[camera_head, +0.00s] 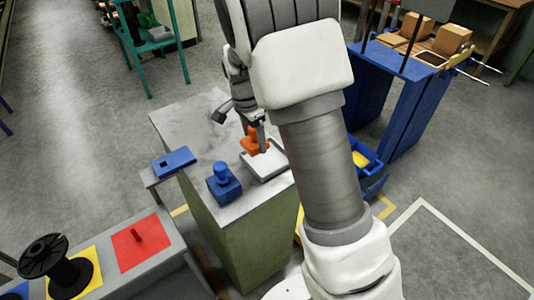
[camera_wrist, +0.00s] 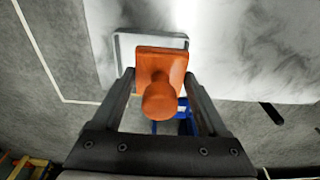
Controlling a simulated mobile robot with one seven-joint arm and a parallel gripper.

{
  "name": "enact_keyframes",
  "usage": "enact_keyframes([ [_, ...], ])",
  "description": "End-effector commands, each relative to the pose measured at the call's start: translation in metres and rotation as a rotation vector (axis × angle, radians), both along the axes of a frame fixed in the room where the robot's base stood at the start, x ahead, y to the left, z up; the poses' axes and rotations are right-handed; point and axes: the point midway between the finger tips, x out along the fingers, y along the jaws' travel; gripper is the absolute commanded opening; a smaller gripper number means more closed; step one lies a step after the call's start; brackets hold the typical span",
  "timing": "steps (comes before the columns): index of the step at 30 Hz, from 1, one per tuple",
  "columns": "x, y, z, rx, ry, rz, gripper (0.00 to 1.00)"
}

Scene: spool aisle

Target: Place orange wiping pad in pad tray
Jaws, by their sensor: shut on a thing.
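The orange wiping pad (camera_head: 250,143) has a square base and a round knob. It also fills the middle of the wrist view (camera_wrist: 160,100). My gripper (camera_head: 262,137) is shut on it, with a finger on either side in the wrist view (camera_wrist: 161,82). The pad tray (camera_head: 266,169) is shallow and pale with a raised rim, on the grey-white counter top. Its rim shows behind the pad in the wrist view (camera_wrist: 123,48). The pad is over the tray's back-left part in the head view. I cannot tell if it touches the tray.
A blue knobbed block (camera_head: 224,186) stands left of the tray, and a blue slotted plate (camera_head: 175,162) lies at the counter's left edge. A blue bin (camera_head: 372,186) is right of the counter. A bench with a black spool (camera_head: 48,262) stands at lower left.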

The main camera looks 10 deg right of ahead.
Motion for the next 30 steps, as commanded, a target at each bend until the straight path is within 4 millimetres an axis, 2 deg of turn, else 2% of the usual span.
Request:
enact_keyframes([
  [3, -0.002, -0.022, -0.014, 0.001, 0.001, -0.003, 0.24],
  [7, -0.002, -0.033, -0.021, 0.001, 0.000, -0.001, 0.24],
  [11, -0.002, -0.035, -0.027, 0.000, 0.000, 0.001, 0.24],
  [18, -0.003, -0.035, -0.060, 0.000, 0.001, 0.001, 0.24],
  [29, -0.002, -0.035, -0.065, 0.000, -0.001, 0.001, 0.24],
  [30, -0.002, -0.035, -0.064, 0.000, -0.001, 0.001, 0.82],
])
